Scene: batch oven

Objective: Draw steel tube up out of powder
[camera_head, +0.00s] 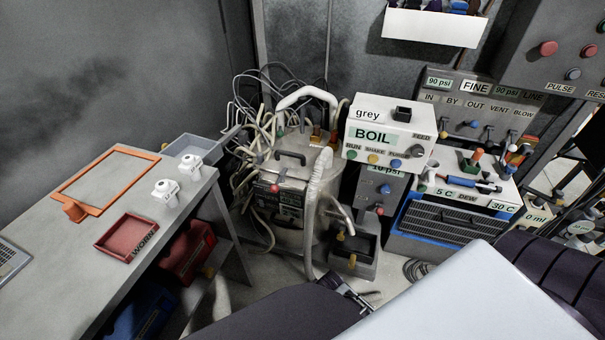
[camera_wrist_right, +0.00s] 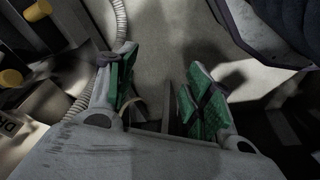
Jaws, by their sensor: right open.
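A pale hose or tube (camera_head: 313,200) runs down the front of a grey drum-like vessel (camera_head: 290,232) in the head view; I cannot tell which part is the steel tube. No powder can be made out. My right gripper (camera_head: 346,290) is low in front of the vessel, partly hidden by my own arm parts. In the right wrist view its two green-padded fingers (camera_wrist_right: 158,98) are apart with nothing between them. A ribbed hose (camera_wrist_right: 121,22) passes beside the left finger there. My left gripper is not in view.
A grey table (camera_head: 105,280) at left holds an orange frame (camera_head: 74,210), a red tray (camera_head: 128,256) and white knobbed items. A white BOIL box (camera_head: 385,128) and a blue-fronted unit (camera_head: 440,230) stand at right. Loose cables (camera_head: 250,125) crowd the vessel's left side.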

